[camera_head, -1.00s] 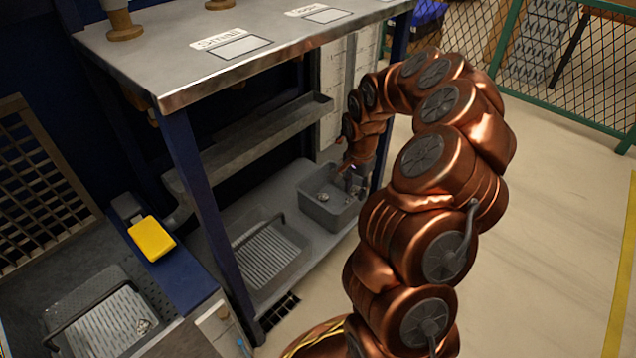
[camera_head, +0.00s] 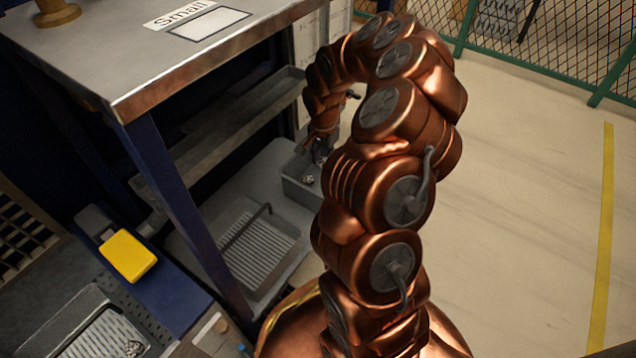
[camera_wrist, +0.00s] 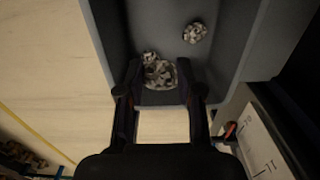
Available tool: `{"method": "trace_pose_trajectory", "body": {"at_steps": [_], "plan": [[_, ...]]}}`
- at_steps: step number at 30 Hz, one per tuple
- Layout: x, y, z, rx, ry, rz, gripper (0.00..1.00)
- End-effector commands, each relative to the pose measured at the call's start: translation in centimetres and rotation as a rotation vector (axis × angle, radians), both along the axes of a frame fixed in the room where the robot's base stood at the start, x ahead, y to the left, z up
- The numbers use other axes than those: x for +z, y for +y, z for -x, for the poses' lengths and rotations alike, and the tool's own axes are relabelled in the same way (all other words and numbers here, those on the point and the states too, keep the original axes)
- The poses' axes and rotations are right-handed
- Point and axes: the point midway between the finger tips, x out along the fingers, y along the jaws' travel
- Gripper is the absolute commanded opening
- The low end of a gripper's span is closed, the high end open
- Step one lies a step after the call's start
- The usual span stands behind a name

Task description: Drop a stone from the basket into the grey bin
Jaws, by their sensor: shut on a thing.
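The grey bin (camera_head: 296,190) stands on the low shelf, partly hidden by my arm. A speckled stone (camera_head: 309,180) lies in it, and it also shows in the wrist view (camera_wrist: 194,32). My gripper (camera_head: 320,158) is just above the bin in the head view, mostly hidden by my arm. In the wrist view my gripper (camera_wrist: 160,88) is shut on a speckled stone (camera_wrist: 160,75), at the near wall of the bin (camera_wrist: 232,45). A ribbed basket with a handle (camera_head: 285,240) sits on the shelf. Another basket (camera_head: 62,345) at lower left holds a stone (camera_head: 133,348).
A metal-topped bench (camera_head: 110,60) with a "Small" label stands above the shelf. A yellow box (camera_head: 128,255) lies on a blue surface at left. A green mesh fence (camera_head: 540,72) is at the back right. The floor (camera_head: 520,210) at right is clear.

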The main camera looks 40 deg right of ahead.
Motion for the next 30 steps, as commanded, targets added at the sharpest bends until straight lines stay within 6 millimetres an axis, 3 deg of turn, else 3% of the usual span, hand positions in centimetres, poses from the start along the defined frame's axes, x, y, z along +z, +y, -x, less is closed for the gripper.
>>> {"method": "trace_pose_trajectory", "body": {"at_steps": [6, 16, 17, 25, 30], "plan": [[-1.43, -0.08, 0.08, -0.003, 0.0, -0.001, 0.01], [-1.56, -0.1, 0.06, -0.002, 0.0, 0.0, 0.01], [-1.56, -0.1, 0.06, -0.002, 0.0, 0.0, 0.37], [-1.55, -0.1, 0.05, -0.002, 0.0, 0.0, 0.65], [-1.55, -0.1, 0.05, -0.002, 0.0, 0.0, 0.65]]}}
